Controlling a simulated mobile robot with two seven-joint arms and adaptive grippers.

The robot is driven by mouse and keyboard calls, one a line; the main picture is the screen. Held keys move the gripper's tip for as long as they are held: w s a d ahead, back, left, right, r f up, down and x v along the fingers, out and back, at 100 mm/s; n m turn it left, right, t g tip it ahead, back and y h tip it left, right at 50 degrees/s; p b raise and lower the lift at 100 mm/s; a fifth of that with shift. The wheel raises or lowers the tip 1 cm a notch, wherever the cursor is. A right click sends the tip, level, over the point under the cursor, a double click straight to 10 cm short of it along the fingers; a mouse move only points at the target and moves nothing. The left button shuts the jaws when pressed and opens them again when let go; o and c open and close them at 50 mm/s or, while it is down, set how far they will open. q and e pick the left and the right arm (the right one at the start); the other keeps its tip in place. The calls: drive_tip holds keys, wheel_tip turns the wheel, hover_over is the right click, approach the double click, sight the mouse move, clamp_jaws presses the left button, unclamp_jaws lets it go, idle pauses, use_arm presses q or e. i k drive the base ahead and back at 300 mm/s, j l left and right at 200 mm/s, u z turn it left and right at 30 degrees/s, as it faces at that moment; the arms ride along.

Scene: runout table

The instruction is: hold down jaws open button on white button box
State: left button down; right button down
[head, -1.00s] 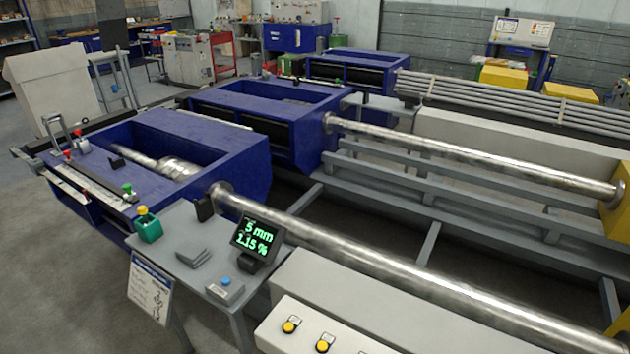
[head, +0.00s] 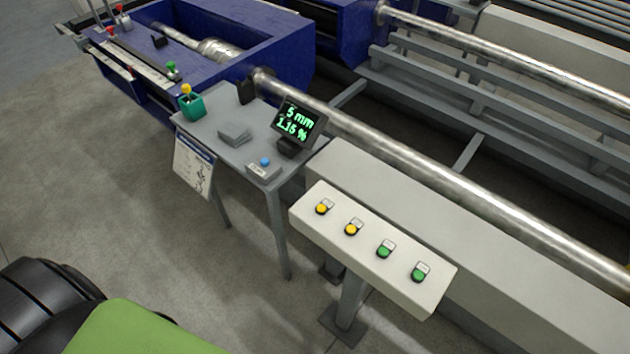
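The white button box (head: 338,250) stands on a grey post in the lower middle of the head view. Its sloped top carries a row of buttons: a yellow button (head: 321,209) at the far left, a second yellow button (head: 351,229), a green button (head: 384,251) and another green button (head: 419,273) at the right. Each has a small label plate that is too small to read, so I cannot tell which is jaws open. Neither gripper shows. A green and black part of my own body is at the lower left, apart from the box.
A grey table (head: 205,125) left of the box holds a display (head: 300,122) reading 5 mm and 1.15 %, a green box (head: 191,104) and a small box with a blue button (head: 264,166). A long steel bar (head: 450,178) runs behind. Floor at left is clear.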

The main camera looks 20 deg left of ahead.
sight(321, 207)
drive_tip(key=z, duration=1.4)
drive_tip(key=i+j, duration=0.1)
drive_tip(key=i, duration=0.45)
drive_tip(key=u, duration=2.05)
